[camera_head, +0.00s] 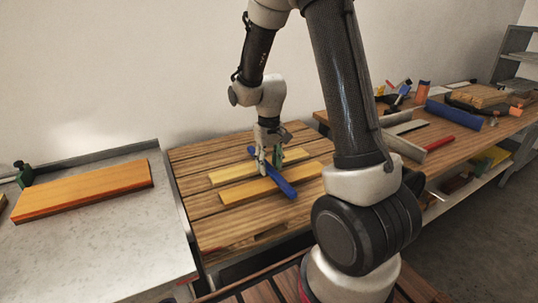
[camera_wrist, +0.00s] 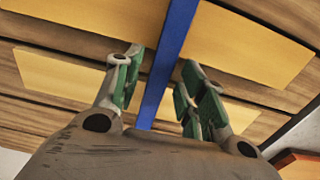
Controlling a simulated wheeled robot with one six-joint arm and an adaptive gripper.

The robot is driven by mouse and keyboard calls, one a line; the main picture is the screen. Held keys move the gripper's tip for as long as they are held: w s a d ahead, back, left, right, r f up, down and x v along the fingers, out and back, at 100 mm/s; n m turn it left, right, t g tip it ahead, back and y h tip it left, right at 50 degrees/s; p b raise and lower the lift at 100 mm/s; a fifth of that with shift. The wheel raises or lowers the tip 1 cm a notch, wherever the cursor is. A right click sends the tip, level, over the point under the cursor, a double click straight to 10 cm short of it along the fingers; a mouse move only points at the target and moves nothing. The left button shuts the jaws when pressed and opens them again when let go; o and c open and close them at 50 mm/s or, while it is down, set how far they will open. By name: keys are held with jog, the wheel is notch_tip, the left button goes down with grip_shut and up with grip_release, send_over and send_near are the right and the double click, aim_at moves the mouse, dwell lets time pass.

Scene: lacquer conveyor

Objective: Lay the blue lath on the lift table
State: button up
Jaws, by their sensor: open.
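The blue lath (camera_head: 289,190) lies crosswise over two pale yellow boards on a slatted wooden table (camera_head: 215,233). In the wrist view the blue lath (camera_wrist: 166,62) runs between the fingers from the top edge down to the palm. My gripper (camera_head: 269,167) points down over the lath's middle part. Its green-padded fingers (camera_wrist: 162,66) are open, one on each side of the lath, with gaps visible on both sides. The lath's middle is partly hidden by the fingers in the head view. I cannot tell which surface is the lift table.
The yellow boards (camera_head: 236,194) lie parallel under the lath. A grey metal surface (camera_head: 100,250) at left carries an orange-brown board (camera_head: 85,193). At right a workbench holds a blue roll-like piece (camera_head: 455,115), a red bar (camera_head: 440,143) and clutter. A wall stands behind.

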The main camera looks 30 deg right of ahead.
aim_at(269, 166)
notch_tip(269, 166, up, 12)
jog(key=s+r+t, duration=0.1)
jog(key=s+r, duration=0.2)
jog(key=s, duration=0.4)
jog(key=s+r+t, duration=0.1)
jog(key=s+r, duration=0.3)
jog(key=s, duration=0.3)
jog(key=s+d+r+t, duration=0.1)
jog(key=s+r+t, duration=0.1)
jog(key=s, duration=0.5)
jog(key=shift+v, duration=0.8)
jog(key=shift+s+d, duration=0.15)
jog(key=shift+s, duration=0.05)
